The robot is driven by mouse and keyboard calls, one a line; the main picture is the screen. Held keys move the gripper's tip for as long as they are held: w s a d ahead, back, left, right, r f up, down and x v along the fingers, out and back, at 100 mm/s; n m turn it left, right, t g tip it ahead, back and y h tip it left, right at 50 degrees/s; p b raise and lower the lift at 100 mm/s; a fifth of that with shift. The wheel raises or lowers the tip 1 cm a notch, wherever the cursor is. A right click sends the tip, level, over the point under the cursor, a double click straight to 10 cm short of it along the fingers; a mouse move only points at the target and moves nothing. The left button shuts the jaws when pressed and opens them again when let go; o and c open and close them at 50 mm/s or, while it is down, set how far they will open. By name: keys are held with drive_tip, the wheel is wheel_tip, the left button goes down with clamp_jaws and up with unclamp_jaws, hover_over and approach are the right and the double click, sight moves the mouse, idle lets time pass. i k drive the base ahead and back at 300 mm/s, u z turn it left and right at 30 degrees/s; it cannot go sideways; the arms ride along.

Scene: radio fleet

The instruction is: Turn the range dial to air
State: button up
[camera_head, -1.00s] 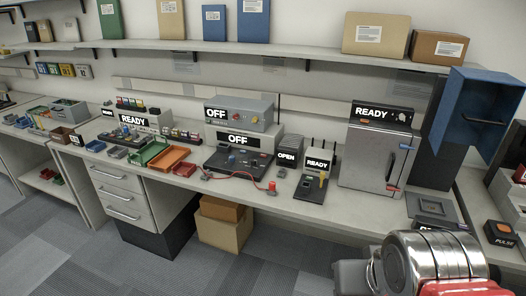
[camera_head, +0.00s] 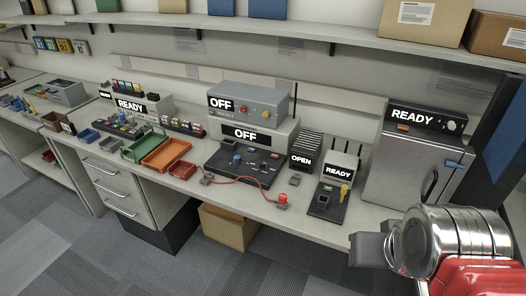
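No dial can be read as the range dial from here, and no "air" mark is legible. A pale round knob (camera_head: 453,126) shows on the "READY" unit at right. My gripper (camera_head: 366,249) is partly in view at lower right, in front of the bench and away from these dials; its fingers cannot be made out.
A small "READY" device (camera_head: 338,168) with a yellow key-like part, a red button (camera_head: 283,198) on a red cable, and green and orange trays (camera_head: 165,153) fill the bench. A grey cabinet (camera_head: 415,165) stands at right. A shelf (camera_head: 300,30) overhangs. The carpet at lower left is clear.

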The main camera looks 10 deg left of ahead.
sight(262, 163)
drive_tip(key=u, duration=0.3)
drive_tip(key=i, duration=0.7)
drive_tip(key=u, duration=0.8)
drive_tip(key=i, duration=0.55)
drive_tip(key=u, duration=0.3)
